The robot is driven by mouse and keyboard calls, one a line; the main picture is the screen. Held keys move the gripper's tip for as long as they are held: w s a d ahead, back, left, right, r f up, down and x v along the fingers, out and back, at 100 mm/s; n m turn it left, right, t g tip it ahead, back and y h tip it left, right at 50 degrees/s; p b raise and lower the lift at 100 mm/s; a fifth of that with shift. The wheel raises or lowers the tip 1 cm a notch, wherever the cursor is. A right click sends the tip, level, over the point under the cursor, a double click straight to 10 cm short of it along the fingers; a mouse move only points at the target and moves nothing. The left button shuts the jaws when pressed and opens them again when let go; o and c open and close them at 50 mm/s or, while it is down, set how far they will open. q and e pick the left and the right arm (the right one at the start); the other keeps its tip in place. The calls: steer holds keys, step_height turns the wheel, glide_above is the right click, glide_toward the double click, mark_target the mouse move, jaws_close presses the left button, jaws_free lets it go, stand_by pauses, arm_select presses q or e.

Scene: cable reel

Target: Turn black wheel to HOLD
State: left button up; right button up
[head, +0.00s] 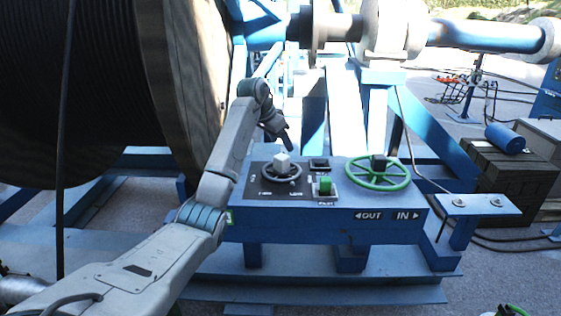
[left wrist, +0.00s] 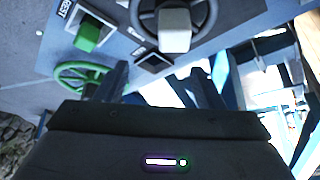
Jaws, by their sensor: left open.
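The black wheel (head: 284,179) lies on a dark plate on the blue control box, with a pale block (head: 282,160) at its hub. In the left wrist view the wheel (left wrist: 139,22) and its pale block (left wrist: 175,30) are at the top. Small white labels sit around the wheel; I cannot read HOLD among them. My left gripper (head: 287,144) is above and just behind the wheel. Its two fingers stand apart and empty in the left wrist view (left wrist: 158,88), and the wheel appears clear of them. My right gripper is not in view.
A green wheel (head: 378,184) and a green switch (head: 325,185) share the box top (head: 345,205). A small dark square fitting (head: 319,164) sits behind the switch. A big cable reel (head: 180,90) stands at left. A blue bracket (head: 475,205) juts out right.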

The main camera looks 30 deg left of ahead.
mark_target(280, 157)
arm_select(q)
steer(key=shift+n+g+y, duration=0.4)
steer(key=shift+n+g, duration=0.2)
steer(key=shift+n, duration=0.2)
steer(key=f+p, duration=0.1)
steer(key=f, duration=0.1)
steer(key=w+a+f+p, duration=0.1)
steer(key=f, duration=0.2)
steer(key=w+f+p, duration=0.1)
steer(key=f+p, duration=0.1)
steer(key=shift+w+a+f, duration=0.1)
steer(key=shift+a+f, duration=0.05)
steer(key=shift+f, duration=0.2)
steer(key=shift+w+f, duration=0.2)
steer(key=shift+f, duration=0.5)
steer(key=c, duration=1.3)
jaws_close()
